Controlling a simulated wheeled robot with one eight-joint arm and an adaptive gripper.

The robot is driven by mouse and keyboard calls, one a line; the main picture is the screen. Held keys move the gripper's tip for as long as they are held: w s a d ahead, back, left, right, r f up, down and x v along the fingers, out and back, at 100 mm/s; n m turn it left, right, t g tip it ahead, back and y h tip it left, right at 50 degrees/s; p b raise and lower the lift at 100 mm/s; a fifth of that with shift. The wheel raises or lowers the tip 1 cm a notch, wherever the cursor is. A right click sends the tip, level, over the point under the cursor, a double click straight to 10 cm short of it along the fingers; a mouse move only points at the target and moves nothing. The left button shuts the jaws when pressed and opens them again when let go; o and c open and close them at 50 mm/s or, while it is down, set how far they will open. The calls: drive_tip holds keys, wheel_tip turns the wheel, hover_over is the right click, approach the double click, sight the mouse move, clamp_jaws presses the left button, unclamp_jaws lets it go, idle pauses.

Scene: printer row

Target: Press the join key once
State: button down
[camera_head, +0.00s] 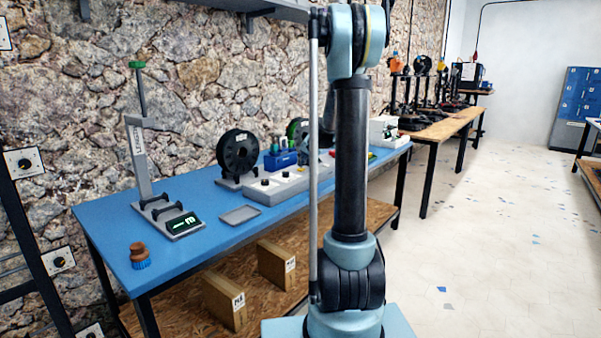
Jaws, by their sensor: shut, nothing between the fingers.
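No key labelled "join" can be read in the head view. A low pale grey unit (283,188) with several black knobs or buttons on top lies on the blue bench (195,192), partly behind my arm. A grey stand (138,160) with an upright post, a green knob on top and a small lit green display (183,224) stands on the left part of the bench. My arm rises in front of the bench's right part. My gripper does not show.
A black spool (239,153) stands behind the pale unit, with a blue box (281,160) beside it. A shallow grey tray (240,215) and a brown and blue brush (139,255) lie near the front edge. Cardboard boxes (224,299) sit below. The floor at right is clear.

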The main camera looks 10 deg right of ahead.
drive_tip(key=shift+f, duration=0.35)
idle(0.7)
drive_tip(key=shift+r, duration=0.15)
idle(0.3)
drive_tip(key=shift+r, duration=0.6)
drive_tip(key=shift+r, duration=0.1)
drive_tip(key=shift+r, duration=2.4)
drive_tip(key=shift+s, duration=0.1)
